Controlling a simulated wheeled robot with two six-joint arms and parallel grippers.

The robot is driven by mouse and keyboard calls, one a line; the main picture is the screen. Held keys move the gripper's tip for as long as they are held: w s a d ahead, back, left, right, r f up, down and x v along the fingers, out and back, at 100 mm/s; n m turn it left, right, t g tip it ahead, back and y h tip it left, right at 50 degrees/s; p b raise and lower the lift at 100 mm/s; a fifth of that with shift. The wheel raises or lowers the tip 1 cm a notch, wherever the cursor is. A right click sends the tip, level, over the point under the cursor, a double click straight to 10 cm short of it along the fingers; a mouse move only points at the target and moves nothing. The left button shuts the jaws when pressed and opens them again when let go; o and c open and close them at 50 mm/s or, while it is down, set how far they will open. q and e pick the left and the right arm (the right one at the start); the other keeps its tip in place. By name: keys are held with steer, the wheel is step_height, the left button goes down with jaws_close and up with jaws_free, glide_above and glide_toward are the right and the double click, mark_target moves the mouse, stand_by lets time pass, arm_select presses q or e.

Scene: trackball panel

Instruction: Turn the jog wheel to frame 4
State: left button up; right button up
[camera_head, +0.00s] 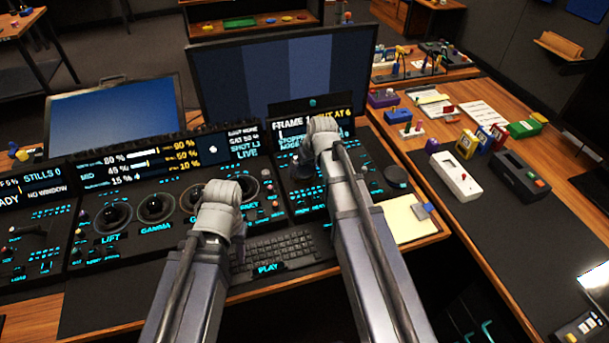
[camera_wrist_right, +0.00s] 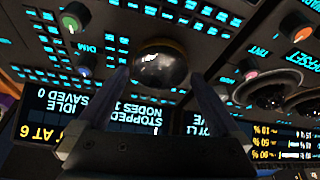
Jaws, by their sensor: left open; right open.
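My right gripper (camera_wrist_right: 160,78) is open in the right wrist view, with its two fingers on either side of a shiny dark ball (camera_wrist_right: 161,66) set in the panel. I cannot tell whether they touch it. In the head view, my right wrist (camera_head: 322,135) hides that spot. A dark round knob (camera_head: 397,177), perhaps the jog wheel, stands at the panel's right end, clear of both arms. The frame display (camera_head: 290,125) shows "FRAME", a partly hidden figure and "OUT AT 6". My left wrist (camera_head: 218,205) is over the middle panel; its fingers are hidden.
Several dark dials (camera_head: 155,208) sit left of my left arm. A keyboard (camera_head: 280,247) lies between the arms. Small coloured knobs (camera_wrist_right: 72,18) crowd the panel near the ball. A notepad (camera_head: 408,220) and several boxed devices (camera_head: 455,175) lie to the right.

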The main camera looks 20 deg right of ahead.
steer(key=shift+b+x, duration=0.35)
steer(key=shift+x, duration=0.4)
steer(key=c, duration=1)
